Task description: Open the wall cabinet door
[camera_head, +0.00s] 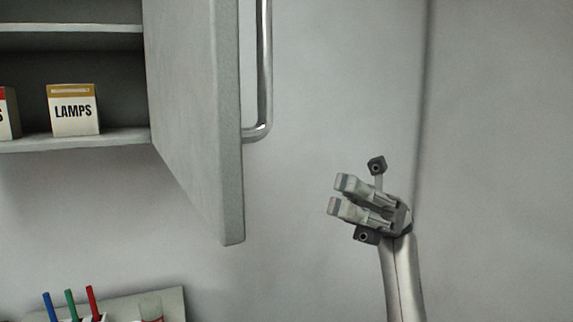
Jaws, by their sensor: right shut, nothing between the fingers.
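The wall cabinet's grey door (195,110) stands swung open, reaching out from the wall toward me. Its metal bar handle (265,70) is on the door's right side, and its upper end runs out of the picture. The cabinet's shelves (75,138) show to the left of the door. My right gripper (334,195) is to the right of and below the handle, apart from the door, with its fingers pointing left. It is shut and holds nothing. My left gripper is not in view.
A box marked LAMPS (73,112) stands on the lower shelf, with part of another box (8,113) at the left edge. Below the cabinet are blue, green and red pens (70,303) and a small jar (151,308). The wall right of the door is bare.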

